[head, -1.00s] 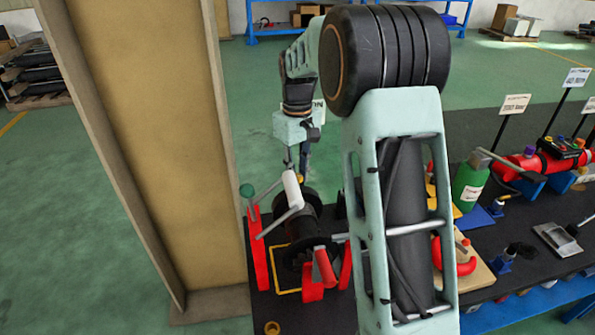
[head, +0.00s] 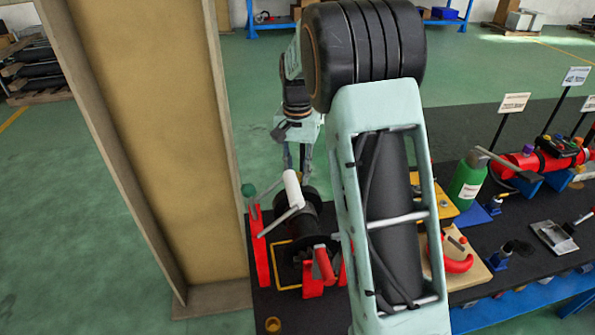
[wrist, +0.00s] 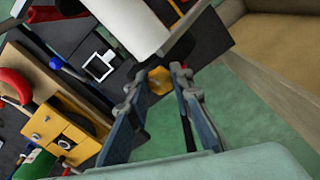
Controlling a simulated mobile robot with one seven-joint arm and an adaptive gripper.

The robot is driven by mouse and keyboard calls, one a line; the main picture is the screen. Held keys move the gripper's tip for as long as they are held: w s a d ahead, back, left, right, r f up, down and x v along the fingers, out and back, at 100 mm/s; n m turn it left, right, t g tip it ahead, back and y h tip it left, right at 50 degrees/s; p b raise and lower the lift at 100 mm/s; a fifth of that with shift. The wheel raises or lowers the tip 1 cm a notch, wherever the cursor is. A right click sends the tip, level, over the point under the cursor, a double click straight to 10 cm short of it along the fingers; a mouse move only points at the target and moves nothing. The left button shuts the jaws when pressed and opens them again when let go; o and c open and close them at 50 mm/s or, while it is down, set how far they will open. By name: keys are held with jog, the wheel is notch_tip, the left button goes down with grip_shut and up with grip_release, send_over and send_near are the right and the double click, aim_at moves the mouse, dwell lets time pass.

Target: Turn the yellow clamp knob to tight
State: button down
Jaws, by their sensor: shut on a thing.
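The yellow clamp knob (wrist: 158,80) is a small rounded, many-sided knob in the upper middle of the wrist view, close to a black part of the drum stand. My gripper (wrist: 159,76) has its fingertips on either side of the knob and is shut on it. In the head view my gripper (head: 297,163) points down at the far end of the drum stand. Only a speck of the yellow knob (head: 302,176) shows there. No mark of the knob's tight position can be made out.
A black drum (head: 318,222) on red supports has a white handle (head: 292,188) close to my gripper. A green bottle (head: 468,182) and other fixtures fill the bench at right.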

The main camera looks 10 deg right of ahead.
aim_at(298, 175)
jog(key=shift+m, duration=1.2)
jog(key=c, duration=1.7)
grip_release()
notch_tip(298, 175, up, 12)
jog(key=shift+r, duration=0.1)
